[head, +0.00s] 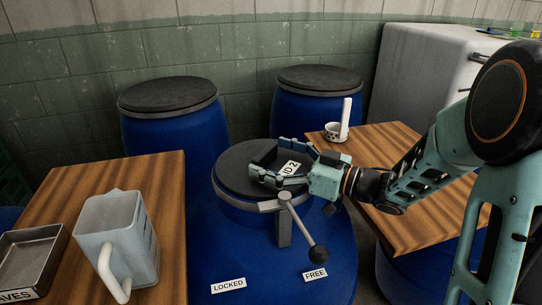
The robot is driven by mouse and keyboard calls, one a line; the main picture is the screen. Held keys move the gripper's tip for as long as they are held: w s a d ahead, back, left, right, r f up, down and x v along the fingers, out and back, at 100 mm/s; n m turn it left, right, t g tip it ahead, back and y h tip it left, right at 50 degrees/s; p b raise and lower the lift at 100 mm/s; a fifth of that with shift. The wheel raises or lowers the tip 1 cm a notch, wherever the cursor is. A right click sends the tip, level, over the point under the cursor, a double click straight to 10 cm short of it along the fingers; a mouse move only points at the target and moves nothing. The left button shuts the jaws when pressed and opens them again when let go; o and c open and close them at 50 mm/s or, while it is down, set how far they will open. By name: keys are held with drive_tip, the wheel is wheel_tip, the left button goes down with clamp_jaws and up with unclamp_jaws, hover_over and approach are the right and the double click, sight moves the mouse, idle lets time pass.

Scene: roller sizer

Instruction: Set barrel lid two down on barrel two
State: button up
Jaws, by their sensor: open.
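Barrel two (210,255) is a large blue barrel in the middle, with a raised neck and white labels reading LOCKED and FREE on its top. A dark round lid (237,165) sits over the neck; its label is partly hidden and ends in "ID 2". A grey clamp lever (298,223) with a black ball knob is at the front of the neck, its knob toward the FREE label. My gripper (262,166) is open, its fingers over the lid's right part. I cannot tell whether the fingers touch the lid or its handle.
Another wooden top (440,225) at right holds a white cup (335,132). Two lidded blue barrels (175,137) (318,108) stand behind. A white cabinet (425,70) stands back right.

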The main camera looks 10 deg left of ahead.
drive_tip(key=shift+r, duration=0.55)
drive_tip(key=p+v, duration=0.2)
drive_tip(key=v, duration=1)
